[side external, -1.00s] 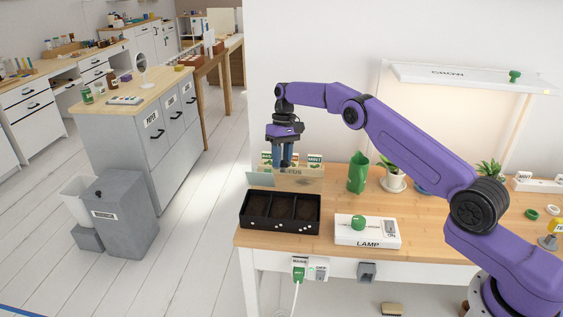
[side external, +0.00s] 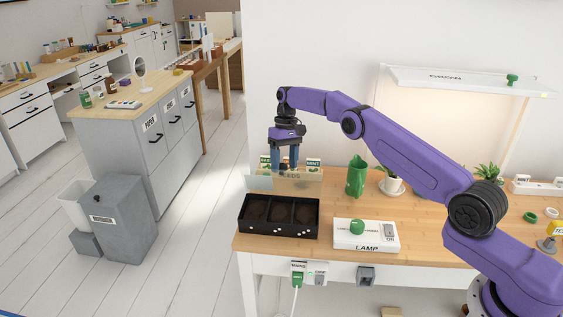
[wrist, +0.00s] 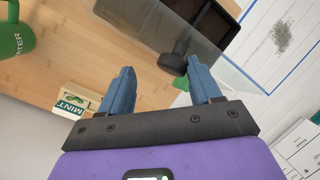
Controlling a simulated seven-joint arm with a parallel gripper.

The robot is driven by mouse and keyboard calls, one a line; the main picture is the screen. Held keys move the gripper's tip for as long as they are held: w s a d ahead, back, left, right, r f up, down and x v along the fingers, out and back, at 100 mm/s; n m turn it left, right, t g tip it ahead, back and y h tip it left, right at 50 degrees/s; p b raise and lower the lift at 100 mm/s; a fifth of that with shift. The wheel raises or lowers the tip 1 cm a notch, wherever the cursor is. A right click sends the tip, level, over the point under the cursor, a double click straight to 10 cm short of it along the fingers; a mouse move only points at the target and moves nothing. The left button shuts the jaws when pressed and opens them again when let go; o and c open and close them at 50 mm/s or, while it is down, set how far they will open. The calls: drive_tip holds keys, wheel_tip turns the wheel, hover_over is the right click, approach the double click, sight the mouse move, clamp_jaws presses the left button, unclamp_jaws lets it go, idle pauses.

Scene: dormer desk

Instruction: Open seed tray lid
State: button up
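The black seed tray (side external: 248,226) sits at the desk's left front, with dark soil in three compartments. Its clear lid (side external: 312,181) stands raised along the tray's back edge, in front of the seed packets. The wrist view shows the clear lid pane (wrist: 212,48) with a black knob (wrist: 174,62). My gripper (side external: 285,169) is above and behind the tray, by the raised lid. In the wrist view my gripper (wrist: 162,69) has its blue fingers well apart. The knob lies near the right fingertip; I cannot tell whether they touch.
A white lamp switch box (side external: 365,236) with a green knob stands right of the tray. Seed packets (wrist: 72,104) are near my left finger.

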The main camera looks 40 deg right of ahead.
drive_tip(key=shift+s+a+f, duration=0.1)
drive_tip(key=shift+s+f, duration=0.05)
drive_tip(key=shift+f, duration=0.1)
drive_tip(key=s+r, duration=1.3)
drive_tip(key=shift+s+r, duration=0.25)
drive_tip(key=shift+s, duration=0.15)
idle(0.7)
